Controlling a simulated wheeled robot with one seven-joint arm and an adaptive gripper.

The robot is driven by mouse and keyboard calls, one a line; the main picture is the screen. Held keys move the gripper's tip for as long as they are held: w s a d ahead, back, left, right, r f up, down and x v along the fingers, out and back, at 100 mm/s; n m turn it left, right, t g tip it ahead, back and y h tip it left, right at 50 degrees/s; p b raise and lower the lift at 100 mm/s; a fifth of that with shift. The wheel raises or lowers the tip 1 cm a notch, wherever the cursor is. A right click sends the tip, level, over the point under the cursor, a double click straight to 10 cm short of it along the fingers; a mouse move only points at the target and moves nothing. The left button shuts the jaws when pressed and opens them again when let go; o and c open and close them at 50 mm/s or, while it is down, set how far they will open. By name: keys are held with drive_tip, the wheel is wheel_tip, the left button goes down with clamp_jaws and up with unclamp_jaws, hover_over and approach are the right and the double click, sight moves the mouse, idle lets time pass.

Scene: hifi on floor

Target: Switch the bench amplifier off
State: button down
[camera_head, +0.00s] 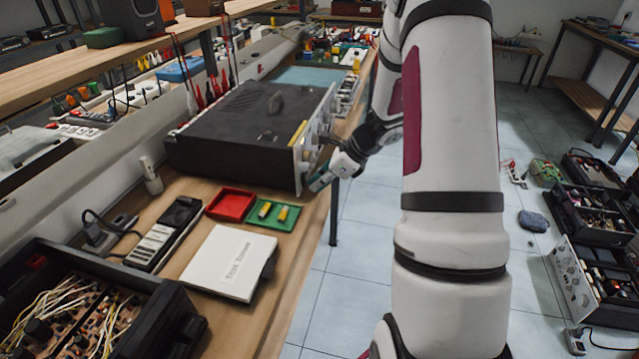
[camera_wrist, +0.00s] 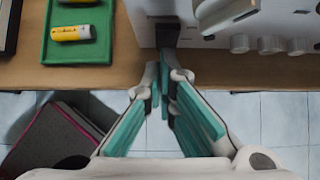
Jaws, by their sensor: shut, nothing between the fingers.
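The bench amplifier (camera_head: 240,125) is a black box with a pale front panel, standing on the wooden bench and facing its right edge. In the wrist view its front panel (camera_wrist: 205,28) shows several pale round knobs (camera_wrist: 268,45), a pale handle (camera_wrist: 228,14) and a small dark block (camera_wrist: 167,35), perhaps a switch. My gripper (camera_head: 318,182) is low at the panel's near end. In the wrist view my gripper (camera_wrist: 163,72) is shut and empty, its teal-padded fingertips just in front of the dark block. I cannot tell whether they touch it.
A green tray (camera_head: 262,224) with yellow batteries, a red tray (camera_head: 231,204) and a white box (camera_head: 228,262) lie near the amplifier. An open chassis with wires (camera_head: 100,310) stands at the front left. The floor beyond the bench edge is clear nearby.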

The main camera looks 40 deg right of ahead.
drive_tip(key=shift+w+a+f, duration=0.2)
drive_tip(key=shift+w+f, duration=0.05)
drive_tip(key=shift+r, duration=0.2)
drive_tip(key=shift+r+p, duration=0.55)
drive_tip(key=shift+r, duration=0.2)
drive_tip(key=shift+s, duration=0.1)
